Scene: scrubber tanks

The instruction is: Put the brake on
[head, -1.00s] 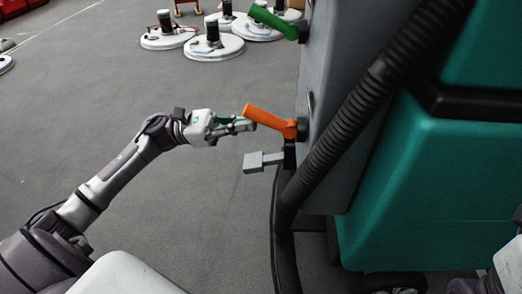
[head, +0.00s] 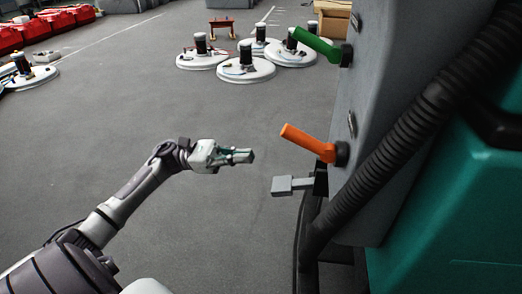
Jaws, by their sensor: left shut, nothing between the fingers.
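The scrubber machine (head: 392,130), grey and teal, stands at the right. An orange lever (head: 308,143) sticks out from its grey side, pointing left and slightly up. A green lever (head: 318,45) sits higher on the same side at a similar tilt. A grey pedal-like plate (head: 292,184) juts out to the left below the orange lever. Which of these is the brake is not marked. My left gripper (head: 251,156) is shut and empty, pointing right. In the picture it is left of and below the orange lever's tip, apart from it, and above the pedal plate. My right gripper is not in view.
A black ribbed hose (head: 400,128) runs down the machine's side. Several round white scrubber heads (head: 245,70) lie on the floor behind. Red boxes (head: 60,20) stand at the back left. The grey floor around my left arm is clear.

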